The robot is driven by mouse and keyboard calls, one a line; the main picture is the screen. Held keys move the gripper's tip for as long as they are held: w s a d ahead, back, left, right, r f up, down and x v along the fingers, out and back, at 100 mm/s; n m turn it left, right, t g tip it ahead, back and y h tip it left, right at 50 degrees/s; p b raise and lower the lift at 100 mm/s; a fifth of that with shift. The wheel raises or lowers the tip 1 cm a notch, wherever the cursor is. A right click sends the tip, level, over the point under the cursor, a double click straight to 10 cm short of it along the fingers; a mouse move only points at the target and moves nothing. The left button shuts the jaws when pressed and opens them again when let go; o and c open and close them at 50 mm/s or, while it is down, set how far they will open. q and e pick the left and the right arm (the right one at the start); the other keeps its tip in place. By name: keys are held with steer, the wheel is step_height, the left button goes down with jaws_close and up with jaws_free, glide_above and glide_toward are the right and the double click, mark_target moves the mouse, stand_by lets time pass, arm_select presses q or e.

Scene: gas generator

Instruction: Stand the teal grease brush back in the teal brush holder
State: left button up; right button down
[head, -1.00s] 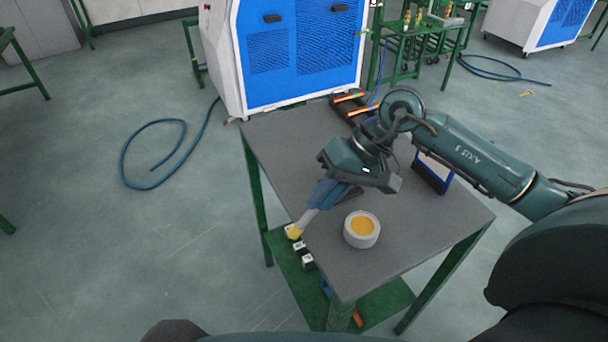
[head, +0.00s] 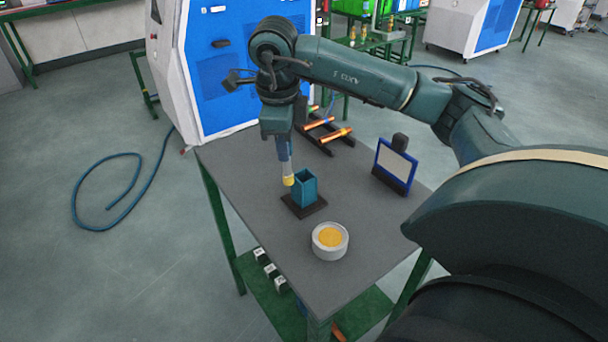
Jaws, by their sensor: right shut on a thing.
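The teal brush holder (head: 305,188) is an open-topped square box on a dark base plate, standing upright on the grey table. My right gripper (head: 282,138) is shut on the grease brush (head: 286,165). The brush hangs nearly upright, with its blue-teal handle up and its yellow tip down. The tip shows just left of the holder's opening, overlapping its left edge in this view. I cannot tell whether they touch. The gripper partly hides the handle. My left gripper is not in view.
A white tub of yellow grease (head: 330,240) stands in front of the holder on the table (head: 255,215). A blue-framed stand (head: 395,165) is at the right, and a black rack with orange-tipped rods (head: 325,132) behind. A blue-white machine (head: 215,95) borders the table's back.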

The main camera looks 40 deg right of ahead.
arm_select(q)
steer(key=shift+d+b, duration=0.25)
steer(key=shift+b, duration=0.05)
arm_select(e)
steer(key=d+r+m, duration=0.1)
steer(key=m, duration=0.2)
steer(key=d+r+m+y, duration=0.1)
steer(key=d+m, duration=0.1)
steer(key=m, duration=0.1)
steer(key=d+r+m+g, duration=0.1)
steer(key=d+m, duration=0.1)
steer(key=m, duration=0.1)
steer(key=shift+r+m, duration=0.1)
steer(key=shift+m, duration=0.3)
step_height(320, 180, down, 10)
steer(key=shift+p, duration=0.35)
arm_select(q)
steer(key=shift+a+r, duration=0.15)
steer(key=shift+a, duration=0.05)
arm_select(e)
steer(key=c, duration=1.3)
jaws_free()
